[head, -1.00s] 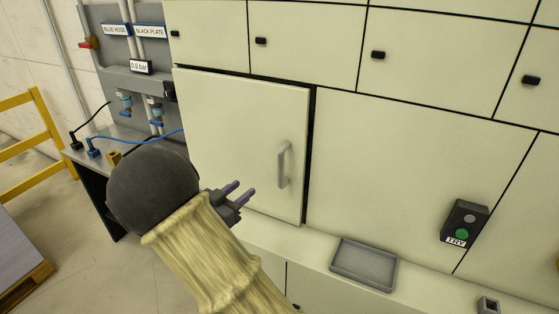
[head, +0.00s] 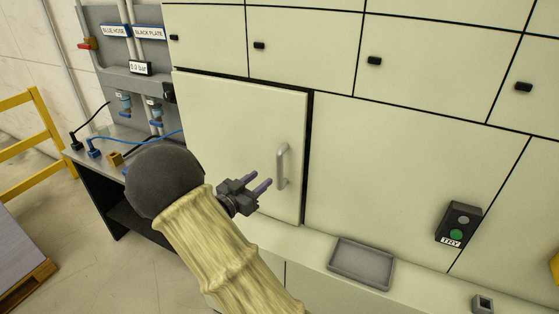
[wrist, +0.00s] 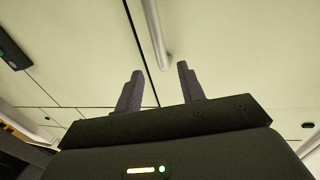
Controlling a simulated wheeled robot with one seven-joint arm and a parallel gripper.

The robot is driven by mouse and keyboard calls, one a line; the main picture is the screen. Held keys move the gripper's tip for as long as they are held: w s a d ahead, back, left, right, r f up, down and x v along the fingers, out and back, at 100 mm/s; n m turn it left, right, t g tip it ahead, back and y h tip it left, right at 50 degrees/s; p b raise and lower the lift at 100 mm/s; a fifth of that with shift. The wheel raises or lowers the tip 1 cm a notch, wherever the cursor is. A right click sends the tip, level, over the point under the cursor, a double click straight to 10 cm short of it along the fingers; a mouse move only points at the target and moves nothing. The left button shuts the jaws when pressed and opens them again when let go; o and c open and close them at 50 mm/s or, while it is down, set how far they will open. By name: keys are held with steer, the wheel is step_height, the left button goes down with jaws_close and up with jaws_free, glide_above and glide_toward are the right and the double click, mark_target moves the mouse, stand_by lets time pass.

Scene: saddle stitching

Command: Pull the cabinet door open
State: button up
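The cabinet door (head: 235,125) is a cream panel that looks closed, with a dark gap along its right edge. A grey vertical bar handle (head: 283,166) stands near that edge; it also shows in the wrist view (wrist: 157,35). My gripper (head: 262,182) is open and empty, its two purple-grey fingers apart, to the left of the handle's lower part in the head view. In the wrist view (wrist: 160,85) the handle's end appears ahead, between the directions of the two fingers, and no contact shows.
A grey tray (head: 361,265) lies on the ledge below the door. A TRY button box (head: 459,225) is on the panel at right. A side bench with hoses and blue fittings (head: 93,147) stands at left, near my arm. A yellow rail (head: 38,135) is farther left.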

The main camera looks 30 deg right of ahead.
mark_target(277, 166)
steer(key=p+x, duration=0.3)
steer(key=x, duration=0.7)
steer(key=shift+d+p, duration=0.2)
steer(key=shift+p, duration=0.15)
jaws_close()
